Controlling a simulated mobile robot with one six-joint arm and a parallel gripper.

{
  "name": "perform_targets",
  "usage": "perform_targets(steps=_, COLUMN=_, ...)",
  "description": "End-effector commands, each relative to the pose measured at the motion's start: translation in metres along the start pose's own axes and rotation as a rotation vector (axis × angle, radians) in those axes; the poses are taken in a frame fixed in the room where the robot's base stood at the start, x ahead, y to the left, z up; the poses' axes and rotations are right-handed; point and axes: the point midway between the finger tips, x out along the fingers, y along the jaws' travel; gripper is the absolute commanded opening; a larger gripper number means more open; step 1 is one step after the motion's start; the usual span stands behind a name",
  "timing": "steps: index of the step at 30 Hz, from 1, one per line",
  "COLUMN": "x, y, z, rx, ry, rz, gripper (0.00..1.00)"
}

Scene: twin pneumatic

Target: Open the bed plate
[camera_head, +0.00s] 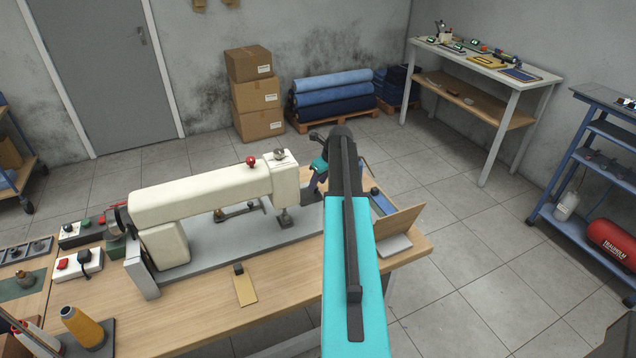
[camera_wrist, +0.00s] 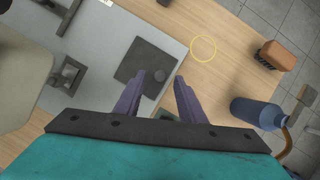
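The cream sewing machine (camera_head: 205,195) stands on a grey bed (camera_head: 225,245) on the wooden table. In the wrist view, a dark square plate (camera_wrist: 142,58), apparently the bed plate, lies flat in the grey bed (camera_wrist: 105,45) near its edge. No raised edge shows on it. My gripper (camera_wrist: 160,78) is open, with its two purple fingers apart and nothing between them. The fingertips overlap the plate's lower right part in the picture; I cannot tell the height gap. In the head view my arm hides most of the gripper and the plate.
The presser foot (camera_head: 285,217) stands left of my gripper.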

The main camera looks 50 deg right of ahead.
Motion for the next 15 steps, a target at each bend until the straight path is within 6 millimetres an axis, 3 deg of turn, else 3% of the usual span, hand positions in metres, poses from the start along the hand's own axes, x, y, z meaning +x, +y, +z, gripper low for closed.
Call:
perform_targets(steps=6, x=0.015, y=-0.001, z=0.0, rx=0.0, ry=0.0, rz=0.0, gripper=0.36)
perform_targets(steps=15, x=0.019, y=-0.001, z=-0.001, rx=0.001, ry=0.0, rz=0.0, gripper=0.36)
